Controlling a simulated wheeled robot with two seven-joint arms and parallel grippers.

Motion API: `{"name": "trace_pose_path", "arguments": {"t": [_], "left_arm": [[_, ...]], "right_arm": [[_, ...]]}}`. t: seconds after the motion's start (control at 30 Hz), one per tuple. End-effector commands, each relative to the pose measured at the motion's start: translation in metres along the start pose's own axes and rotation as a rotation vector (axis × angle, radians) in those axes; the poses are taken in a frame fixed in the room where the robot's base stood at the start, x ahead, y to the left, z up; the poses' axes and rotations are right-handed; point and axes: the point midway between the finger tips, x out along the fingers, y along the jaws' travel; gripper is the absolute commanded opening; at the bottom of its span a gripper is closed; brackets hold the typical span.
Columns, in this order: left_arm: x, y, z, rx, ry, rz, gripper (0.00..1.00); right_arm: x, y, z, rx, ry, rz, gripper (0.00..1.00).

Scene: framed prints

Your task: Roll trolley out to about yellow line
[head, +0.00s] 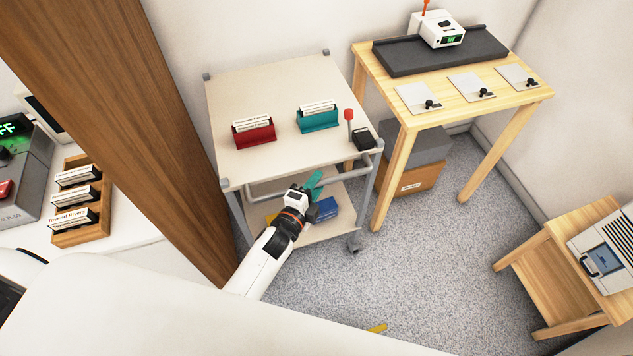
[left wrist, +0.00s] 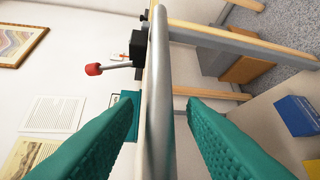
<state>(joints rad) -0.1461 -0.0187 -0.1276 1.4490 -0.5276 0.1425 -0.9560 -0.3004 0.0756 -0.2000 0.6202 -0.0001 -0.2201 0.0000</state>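The trolley (head: 265,90) is a beige two-shelf cart with grey posts, standing against the wall. Its grey handle bar (head: 310,179) runs along the near side and crosses the middle of the left wrist view (left wrist: 160,90). My left gripper (head: 316,182) is at this bar with teal fingers open. In the left wrist view the bar shows between the fingers (left wrist: 165,110), with gaps on both sides. A red-knobbed lever (head: 349,114) on a black block (head: 363,139) is at the trolley's right corner. A short piece of yellow line (head: 377,328) shows on the floor, partly hidden. My right gripper is out of view.
The trolley carries a red card holder (head: 254,132) and a teal one (head: 319,121), with a blue box (head: 326,209) below. A wooden table (head: 393,99) stands right, a brown post (head: 120,110) left, a small stand (head: 545,275) far right. Grey carpet (head: 430,250) between is clear.

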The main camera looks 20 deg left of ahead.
Motion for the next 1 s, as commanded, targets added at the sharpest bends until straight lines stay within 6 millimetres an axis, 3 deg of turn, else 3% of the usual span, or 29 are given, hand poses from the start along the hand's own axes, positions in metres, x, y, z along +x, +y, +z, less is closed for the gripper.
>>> {"name": "trace_pose_path", "arguments": {"t": [0.4,0.63,1.0], "left_arm": [[0.0092,-0.0001,-0.0002,-0.001,0.0,0.0,0.38],[0.009,-0.0002,-0.0001,-0.001,0.0,0.0,0.0],[0.0047,-0.0008,-0.0013,-0.001,0.0,-0.002,0.0]], "right_arm": [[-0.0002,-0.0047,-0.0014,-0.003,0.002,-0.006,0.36],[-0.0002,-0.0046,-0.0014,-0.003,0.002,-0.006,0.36],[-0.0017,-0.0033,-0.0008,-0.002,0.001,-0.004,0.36]]}}
